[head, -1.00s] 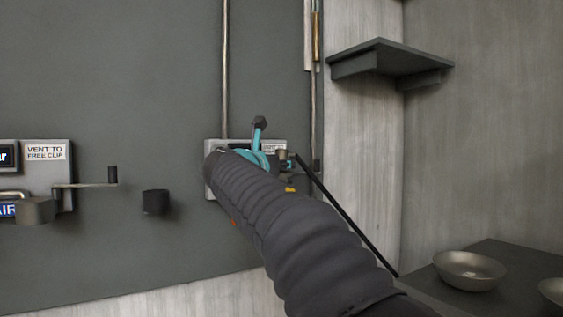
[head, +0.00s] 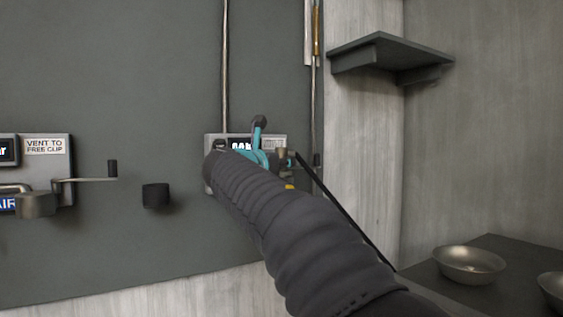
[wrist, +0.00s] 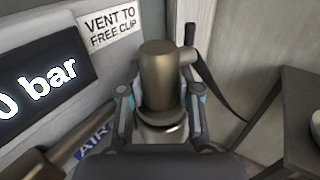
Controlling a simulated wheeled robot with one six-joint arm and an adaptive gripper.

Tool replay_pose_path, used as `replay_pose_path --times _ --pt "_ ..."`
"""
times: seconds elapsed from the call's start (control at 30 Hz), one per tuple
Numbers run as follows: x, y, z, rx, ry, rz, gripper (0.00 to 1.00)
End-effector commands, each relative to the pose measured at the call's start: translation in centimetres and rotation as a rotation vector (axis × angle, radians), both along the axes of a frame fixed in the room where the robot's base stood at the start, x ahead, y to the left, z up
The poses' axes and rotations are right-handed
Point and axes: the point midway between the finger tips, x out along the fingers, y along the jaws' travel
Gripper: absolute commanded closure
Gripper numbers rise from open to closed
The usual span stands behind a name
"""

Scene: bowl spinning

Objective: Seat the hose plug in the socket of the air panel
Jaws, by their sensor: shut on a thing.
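The air panel (head: 211,143) is a grey box on the dark wall, mostly hidden behind my sleeved arm in the head view. In the wrist view its display (wrist: 45,85) reads "0 bar", next to an "AIR" label (wrist: 93,141). My gripper (wrist: 162,122) is shut on the hose plug (wrist: 160,75), a brass-coloured cylinder between the fingers. The plug also shows in the head view (head: 282,154), at the panel's right side. A dark hose (head: 335,205) runs from it down to the right. The socket is hidden, so I cannot tell whether the plug is in it.
A second panel (head: 62,170) with a crank handle (head: 90,179) is at the left. A black knob (head: 156,195) sticks out of the wall between. A shelf (head: 390,52) is at upper right. Bowls (head: 469,264) stand on a dark counter (head: 500,248) at lower right.

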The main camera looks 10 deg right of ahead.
Motion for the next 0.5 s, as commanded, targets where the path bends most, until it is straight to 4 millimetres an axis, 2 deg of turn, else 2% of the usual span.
replay_pose_path --times 0.33,0.37,0.43,0.47,0.5 --pt "-0.04 0.02 -0.13 -0.001 -0.001 0.000 1.00" --pt "-0.04 0.02 -0.13 -0.001 -0.001 0.000 0.59" --pt "-0.04 0.02 -0.14 -0.001 -0.001 0.000 0.42" --pt "-0.04 0.02 -0.14 -0.001 -0.001 0.000 0.38" --pt "-0.03 0.01 -0.14 -0.001 -0.001 0.000 0.38"
